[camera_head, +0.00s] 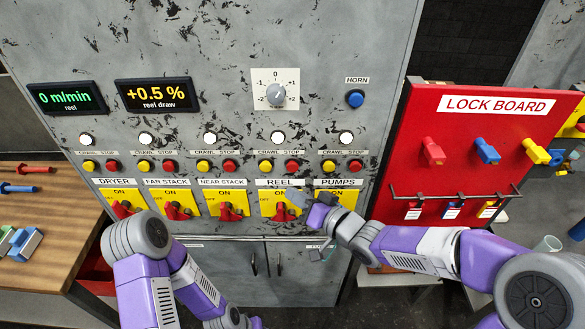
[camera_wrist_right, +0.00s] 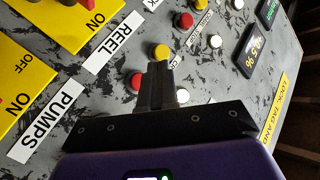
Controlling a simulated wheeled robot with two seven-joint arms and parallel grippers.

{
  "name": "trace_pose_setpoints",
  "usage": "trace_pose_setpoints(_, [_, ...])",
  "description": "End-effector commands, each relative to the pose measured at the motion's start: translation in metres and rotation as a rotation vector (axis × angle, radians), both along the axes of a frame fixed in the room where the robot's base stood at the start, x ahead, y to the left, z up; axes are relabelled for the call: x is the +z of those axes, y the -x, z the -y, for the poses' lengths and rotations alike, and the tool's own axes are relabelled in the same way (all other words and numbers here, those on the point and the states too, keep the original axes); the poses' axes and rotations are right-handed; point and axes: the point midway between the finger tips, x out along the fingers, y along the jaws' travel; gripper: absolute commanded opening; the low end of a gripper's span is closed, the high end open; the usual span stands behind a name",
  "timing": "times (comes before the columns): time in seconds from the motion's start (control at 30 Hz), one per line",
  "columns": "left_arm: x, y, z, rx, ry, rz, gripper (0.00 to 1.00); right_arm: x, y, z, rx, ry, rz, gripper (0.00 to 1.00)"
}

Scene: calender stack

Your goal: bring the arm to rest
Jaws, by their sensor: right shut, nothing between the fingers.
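My right gripper (camera_head: 298,197) is in front of the control panel (camera_head: 215,50), by the REEL and PUMPS labels. Its fingers are shut and empty. In the right wrist view the dark closed fingers (camera_wrist_right: 157,85) show against the panel, overlapping the area near a yellow button (camera_wrist_right: 162,52) and a red button (camera_wrist_right: 135,82). I cannot tell whether they touch the panel. My right arm comes in from the right, across the space below the lock board. My left arm is at the lower left, and its gripper is out of sight.
A row of yellow switch plates with red handles (camera_head: 124,209) runs along the panel's lower part; my right arm partly hides the PUMPS plate (camera_head: 348,197). The red lock board (camera_head: 470,130) stands at right. A wooden table (camera_head: 50,245) with padlocks is at left.

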Motion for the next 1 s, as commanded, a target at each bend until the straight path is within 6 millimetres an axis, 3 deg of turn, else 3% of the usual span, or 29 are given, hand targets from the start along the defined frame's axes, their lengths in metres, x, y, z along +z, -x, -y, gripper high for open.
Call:
trace_pose_setpoints(0.27, [0.0, 0.0, 0.0, 0.0, 0.0, 0.0, 0.43, -0.001, 0.0, 0.0, -0.001, 0.001, -0.002, 0.0])
trace_pose_setpoints(0.37, [-0.002, 0.0, 0.0, 0.0, 0.0, 0.0, 0.43, -0.016, -0.002, 0.003, -0.014, 0.01, -0.032, 0.0])
trace_pose_setpoints(0.47, [-0.006, 0.0, 0.0, 0.0, 0.0, 0.0, 0.43, -0.059, -0.005, 0.012, -0.053, 0.041, -0.113, 0.0])
trace_pose_setpoints(0.57, [-0.013, 0.0, 0.0, 0.0, 0.0, 0.0, 0.43, -0.126, -0.003, 0.026, -0.105, 0.097, -0.25, 0.0])
trace_pose_setpoints(0.67, [-0.02, 0.0, 0.0, 0.0, 0.0, 0.0, 0.43, -0.202, 0.013, 0.041, -0.149, 0.17, -0.41, 0.0])
trace_pose_setpoints(0.8, [-0.029, 0.0, 0.0, 0.0, 0.0, 0.0, 0.43, -0.299, 0.057, 0.06, -0.176, 0.279, -0.646, 0.0])
trace_pose_setpoints(0.9, [-0.035, 0.0, 0.0, 0.0, 0.0, 0.0, 0.43, -0.357, 0.1, 0.071, -0.173, 0.352, -0.815, 0.0])
trace_pose_setpoints(1.0, [-0.039, 0.0, 0.0, 0.0, 0.0, 0.0, 0.43, -0.399, 0.144, 0.079, -0.156, 0.412, -0.96, 0.0])
